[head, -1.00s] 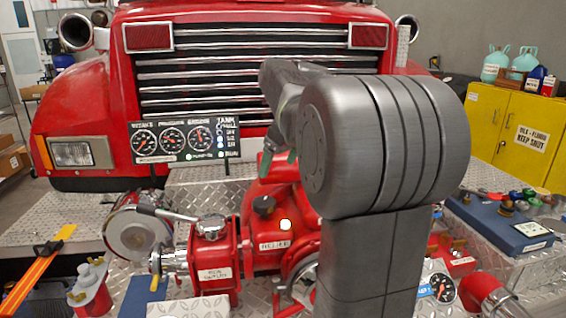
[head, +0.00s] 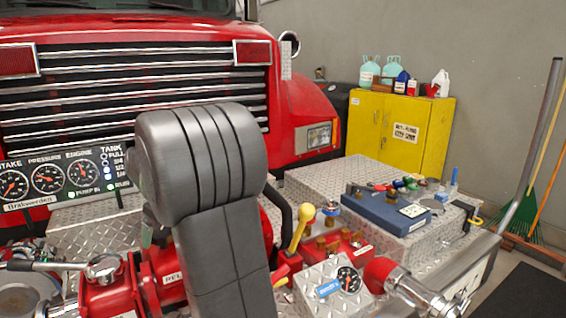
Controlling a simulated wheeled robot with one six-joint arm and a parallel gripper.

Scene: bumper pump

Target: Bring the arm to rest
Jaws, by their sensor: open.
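My arm (head: 205,160) fills the middle of the head view as a thick dark grey elbow and link. It stands in front of the red pump, close to the camera. My gripper is hidden behind this elbow, so its jaws cannot be made out. No object can be seen in its hold. Part of the red pump (head: 172,285) shows at the lower left, with its lever and metal cap beside the arm.
A gauge panel (head: 65,178) stands left of the arm. Right of it are a yellow-handled lever (head: 302,228), a small gauge (head: 348,281) and a red-and-chrome nozzle (head: 410,288). A blue case (head: 388,210) lies on the diamond plate. A yellow cabinet (head: 390,140) stands behind. Dark floor mat at right is clear.

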